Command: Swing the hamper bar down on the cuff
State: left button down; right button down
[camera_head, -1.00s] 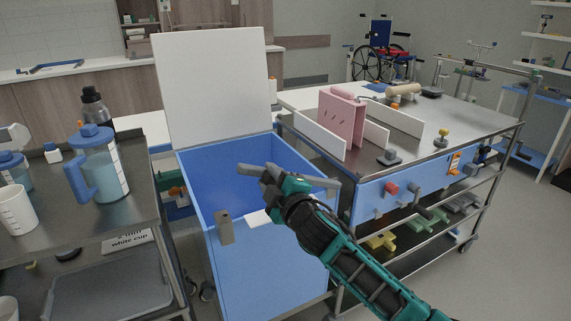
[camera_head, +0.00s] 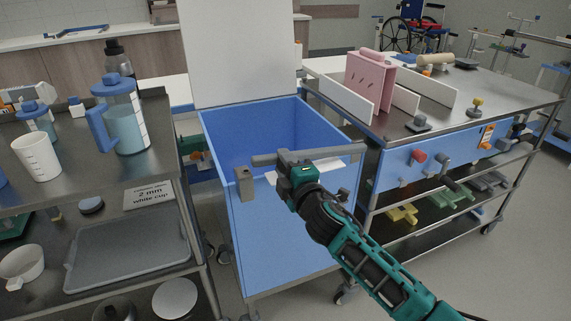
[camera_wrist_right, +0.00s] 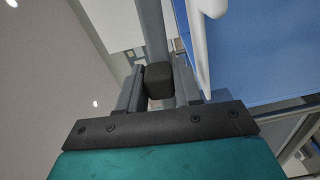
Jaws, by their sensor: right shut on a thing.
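The blue hamper (camera_head: 285,225) stands open in the middle of the head view, its white lid (camera_head: 240,50) upright behind it. The grey hamper bar (camera_head: 345,151) runs roughly level above the front rim. My right gripper (camera_head: 284,158) is shut on the bar; the wrist view shows the bar (camera_wrist_right: 152,30) and a dark block at its end between the fingers (camera_wrist_right: 158,88). The bar's free left end is just above and beside a grey upright bracket (camera_head: 245,184) at the front left corner. A flat white piece (camera_head: 328,165), perhaps the cuff, lies at the front rim, partly hidden by my gripper.
A steel cart with jugs (camera_head: 126,125) stands close on the left. A steel trolley (camera_head: 440,110) with a pink box (camera_head: 370,80) and a blue panel of knobs stands close on the right. Floor is free at the front right.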

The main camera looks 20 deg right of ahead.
jog(key=c, duration=0.8)
grip_release()
jog(key=shift+c, duration=0.2)
jog(key=shift+r, duration=0.1)
